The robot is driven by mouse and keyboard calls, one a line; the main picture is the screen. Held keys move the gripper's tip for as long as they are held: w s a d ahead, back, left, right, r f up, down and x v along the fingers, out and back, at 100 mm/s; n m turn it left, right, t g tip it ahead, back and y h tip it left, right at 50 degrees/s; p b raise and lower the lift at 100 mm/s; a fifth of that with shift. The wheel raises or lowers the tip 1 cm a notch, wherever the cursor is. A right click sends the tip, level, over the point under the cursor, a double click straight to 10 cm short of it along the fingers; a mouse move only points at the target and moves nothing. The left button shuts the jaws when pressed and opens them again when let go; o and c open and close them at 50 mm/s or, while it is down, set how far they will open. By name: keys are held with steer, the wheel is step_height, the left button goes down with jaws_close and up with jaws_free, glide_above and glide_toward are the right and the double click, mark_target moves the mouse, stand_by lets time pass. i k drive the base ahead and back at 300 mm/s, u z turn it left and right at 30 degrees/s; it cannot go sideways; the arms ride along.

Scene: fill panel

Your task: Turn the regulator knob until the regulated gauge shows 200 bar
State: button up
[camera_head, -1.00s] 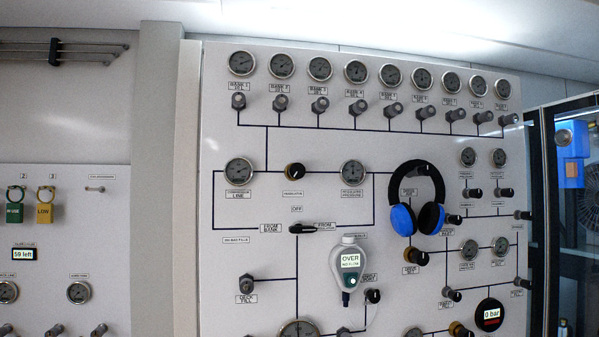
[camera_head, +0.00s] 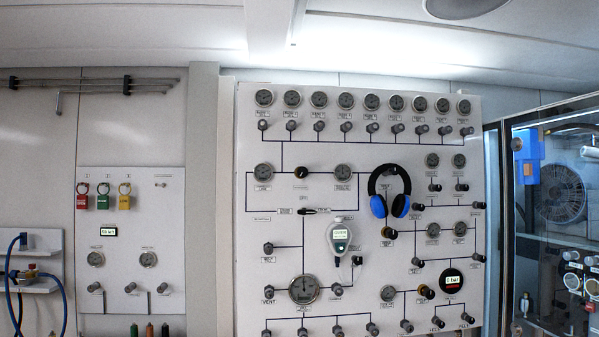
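The regulated pressure gauge (camera_head: 342,172) is a round grey dial to the right of the knob. Its needle and scale are too small to read. A similar line gauge (camera_head: 264,172) sits to the left of the knob. Nothing touches the knob. My gripper is not in view.
Blue-and-black headphones (camera_head: 379,206) hang on the panel right of the regulated gauge. A grey handheld meter (camera_head: 340,236) hangs below. A smaller panel (camera_head: 130,240) with coloured tags stands left. A glass-doored cabinet (camera_head: 497,200) stands right.

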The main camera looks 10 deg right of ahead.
mark_target(302, 171)
steer(key=u, duration=0.75)
steer(key=i, duration=1.35)
steer(key=z, duration=0.1)
